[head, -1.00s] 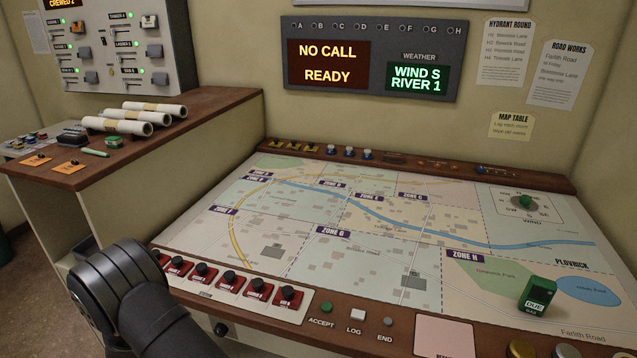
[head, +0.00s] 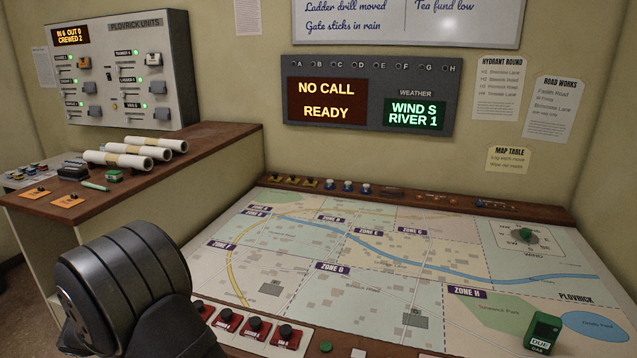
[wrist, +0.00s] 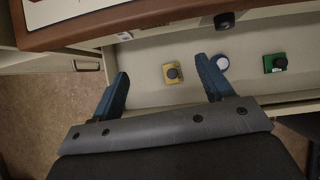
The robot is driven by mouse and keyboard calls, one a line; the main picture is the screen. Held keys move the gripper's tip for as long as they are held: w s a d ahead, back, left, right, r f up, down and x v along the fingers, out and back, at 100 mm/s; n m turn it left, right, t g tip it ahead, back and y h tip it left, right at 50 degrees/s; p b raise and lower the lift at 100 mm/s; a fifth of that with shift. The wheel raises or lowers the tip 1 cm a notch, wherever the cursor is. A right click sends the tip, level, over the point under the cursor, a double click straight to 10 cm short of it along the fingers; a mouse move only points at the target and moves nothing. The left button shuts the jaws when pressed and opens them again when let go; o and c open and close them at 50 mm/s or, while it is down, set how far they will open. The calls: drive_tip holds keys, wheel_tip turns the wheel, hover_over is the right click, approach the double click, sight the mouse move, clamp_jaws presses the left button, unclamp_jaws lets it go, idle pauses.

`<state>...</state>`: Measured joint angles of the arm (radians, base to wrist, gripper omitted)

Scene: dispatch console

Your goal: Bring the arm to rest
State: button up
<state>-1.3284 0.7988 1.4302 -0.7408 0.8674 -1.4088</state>
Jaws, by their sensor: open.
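My gripper (wrist: 165,88) is open in the wrist view, its two blue fingers spread apart with nothing between them touching either one. Past the fingertips is a pale drawer or shelf (wrist: 145,92) below the console's wooden edge. In the head view my arm rises at the lower left, and my gripper is out of sight.
The map table (head: 330,301) fills the middle, with a green DUE block (head: 542,332) at its right. A side counter (head: 215,136) at the left holds rolled papers (head: 140,155). The board (head: 372,96) reads NO CALL, READY.

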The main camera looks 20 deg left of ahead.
wheel_tip(320, 180, up, 16)
drive_tip(key=w, duration=0.2)
drive_tip(key=shift+w+d, duration=0.35)
drive_tip(key=shift+d, duration=0.1)
